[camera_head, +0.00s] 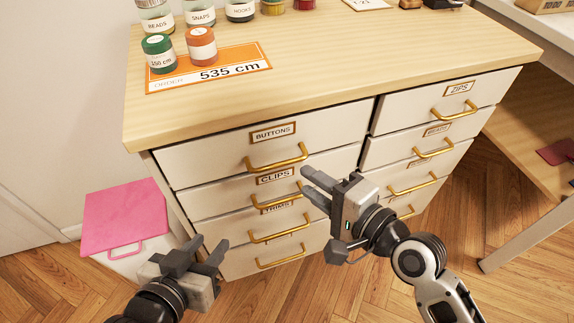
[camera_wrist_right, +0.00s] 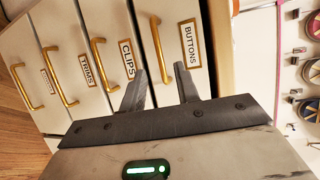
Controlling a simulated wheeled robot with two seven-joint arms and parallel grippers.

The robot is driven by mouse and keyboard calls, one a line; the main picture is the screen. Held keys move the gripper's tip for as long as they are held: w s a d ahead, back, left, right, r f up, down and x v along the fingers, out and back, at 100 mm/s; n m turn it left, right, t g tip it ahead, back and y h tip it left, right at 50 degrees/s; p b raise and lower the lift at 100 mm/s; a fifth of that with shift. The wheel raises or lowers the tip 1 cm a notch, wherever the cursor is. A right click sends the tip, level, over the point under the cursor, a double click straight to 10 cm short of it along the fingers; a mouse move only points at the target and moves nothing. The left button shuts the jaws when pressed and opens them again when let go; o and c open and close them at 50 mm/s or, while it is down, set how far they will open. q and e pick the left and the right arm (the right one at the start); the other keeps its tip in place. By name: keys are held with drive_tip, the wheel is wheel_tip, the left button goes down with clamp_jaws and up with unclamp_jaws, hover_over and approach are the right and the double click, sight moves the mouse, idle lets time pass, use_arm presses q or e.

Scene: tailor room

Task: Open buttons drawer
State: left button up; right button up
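The buttons drawer (camera_head: 215,155) is the top drawer of the left column, with a white front, a "BUTTONS" label and a brass bar handle (camera_head: 277,160). It looks closed. In the right wrist view its handle (camera_wrist_right: 160,50) runs in front of my right gripper (camera_wrist_right: 160,88), whose fingers are apart with nothing between them. In the head view my right gripper (camera_head: 310,186) is just below and right of the buttons handle, in front of the clips drawer. My left gripper (camera_head: 206,250) is open and empty at the lower left, away from the drawers.
Clips (camera_head: 200,202) and trims drawers lie below, and a zips drawer (camera_head: 400,108) stands to the right. Jars and an order card (camera_head: 250,62) stand on the wooden top. A pink-lidded bin (camera_head: 125,215) is at left. The wood floor in front is open.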

sight(284, 165)
drive_tip(key=x, duration=0.7)
drive_tip(key=shift+f+b, duration=0.1)
drive_tip(key=shift+b, duration=0.2)
clamp_jaws()
